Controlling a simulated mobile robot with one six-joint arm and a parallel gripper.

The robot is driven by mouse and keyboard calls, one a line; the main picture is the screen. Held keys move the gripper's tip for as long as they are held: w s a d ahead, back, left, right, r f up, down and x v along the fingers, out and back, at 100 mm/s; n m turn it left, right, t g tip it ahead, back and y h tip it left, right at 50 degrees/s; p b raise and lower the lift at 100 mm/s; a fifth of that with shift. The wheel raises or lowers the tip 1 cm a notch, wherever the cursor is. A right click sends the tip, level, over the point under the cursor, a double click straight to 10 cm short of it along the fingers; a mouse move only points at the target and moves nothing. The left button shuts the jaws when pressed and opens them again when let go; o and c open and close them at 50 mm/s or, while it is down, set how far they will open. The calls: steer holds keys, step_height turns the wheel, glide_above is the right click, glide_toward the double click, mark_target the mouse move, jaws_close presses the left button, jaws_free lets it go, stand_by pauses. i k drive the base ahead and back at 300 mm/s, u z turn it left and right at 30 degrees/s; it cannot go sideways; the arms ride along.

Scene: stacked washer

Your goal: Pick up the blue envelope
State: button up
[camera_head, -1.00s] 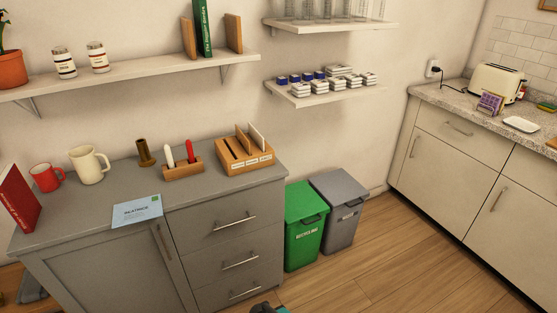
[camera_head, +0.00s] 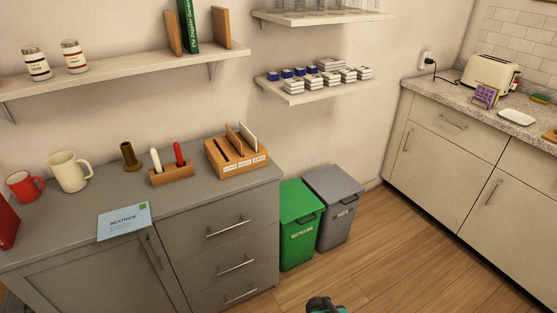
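The light blue envelope (camera_head: 124,222) lies flat on the grey cabinet's countertop, near its front edge. It bears the name "BEATRICE" and a green stamp at its upper right corner. Nothing touches or covers it. A small black and teal part of my arm (camera_head: 325,306) shows at the bottom edge, well to the right of the envelope and apart from it. The fingers cannot be made out, so I cannot tell whether my gripper is open or shut.
Behind the envelope stand a red mug (camera_head: 24,186), a cream mug (camera_head: 69,172), a pen holder (camera_head: 171,175) and a wooden letter sorter (camera_head: 237,154). A green bin (camera_head: 299,226) and a grey bin (camera_head: 336,207) stand right of the cabinet. The floor in front is clear.

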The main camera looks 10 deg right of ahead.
mark_target(117, 223)
steer(key=u, duration=1)
steer(key=k, duration=0.15)
steer(key=z, duration=2.9)
steer(key=k, duration=0.45)
steer(key=u, duration=2.1)
